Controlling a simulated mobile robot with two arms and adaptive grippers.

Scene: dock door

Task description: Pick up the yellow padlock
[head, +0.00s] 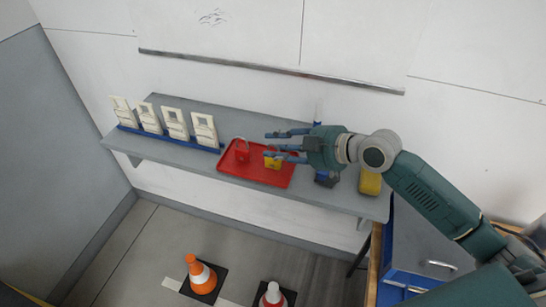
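The yellow padlock (274,163) is on a red tray (226,165) on the grey wall shelf. A finger of my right gripper partly covers its top. A red padlock (242,153) is to its left on the same tray. My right gripper (268,145) reaches in from the right over the tray, with its blue fingers spread apart and pointing left. It is open and holds nothing that I can see. Whether a finger touches the yellow padlock I cannot tell. My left gripper is not in view.
Several cream-coloured devices (174,123) stand in a blue rack on the shelf's left (113,137). A dark blue item (327,179) and a yellow item (370,182) are right of the tray. Below are an orange cone (199,273), a red cone (272,295) and a blue cabinet (400,290).

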